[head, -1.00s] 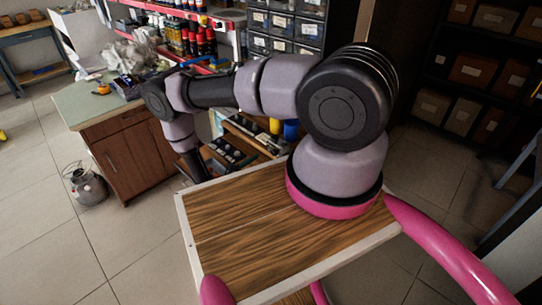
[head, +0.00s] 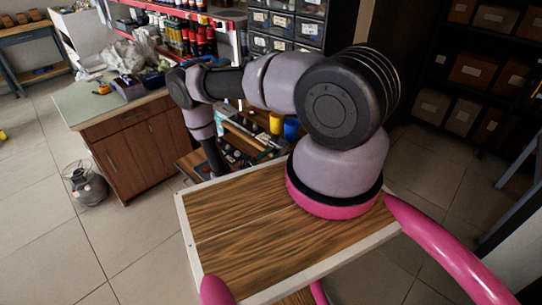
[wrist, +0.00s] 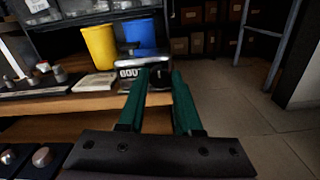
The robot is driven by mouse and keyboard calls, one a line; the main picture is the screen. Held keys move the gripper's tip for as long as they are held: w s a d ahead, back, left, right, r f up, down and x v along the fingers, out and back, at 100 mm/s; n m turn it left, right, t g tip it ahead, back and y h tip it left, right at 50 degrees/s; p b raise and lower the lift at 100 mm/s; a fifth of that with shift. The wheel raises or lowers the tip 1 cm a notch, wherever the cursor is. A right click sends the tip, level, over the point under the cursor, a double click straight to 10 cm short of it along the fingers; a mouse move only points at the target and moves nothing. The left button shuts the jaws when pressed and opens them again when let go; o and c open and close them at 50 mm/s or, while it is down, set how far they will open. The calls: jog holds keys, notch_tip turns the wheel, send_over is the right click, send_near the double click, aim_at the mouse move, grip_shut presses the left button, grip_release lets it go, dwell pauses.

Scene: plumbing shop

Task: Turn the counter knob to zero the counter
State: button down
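In the wrist view the counter (wrist: 128,72), a dark box with a small white digit window and a metal part on top, stands near the right end of a wooden shelf. The digits are too small to read surely. My gripper (wrist: 160,73) has two green fingers, apart, pointing at the counter's right side. A dark round shape, likely the counter knob (wrist: 160,77), shows between the fingertips; I cannot tell whether they touch it. In the head view my arm hides the gripper, and I cannot make out the counter.
A yellow bin (wrist: 99,48) and a blue bin (wrist: 139,34) stand behind the counter. A pale flat box (wrist: 95,83) lies to its left. Round metal knobs (wrist: 42,157) show at the lower left. Floor (wrist: 232,95) is open at right. A green-topped cabinet (head: 135,150) stands left in the head view.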

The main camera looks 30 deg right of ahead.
jog(key=shift+m, duration=0.3)
jog(key=m, duration=1.3)
jog(key=shift+f+m, duration=0.1)
jog(key=shift+m, duration=2)
jog(key=c, duration=0.6)
grip_release()
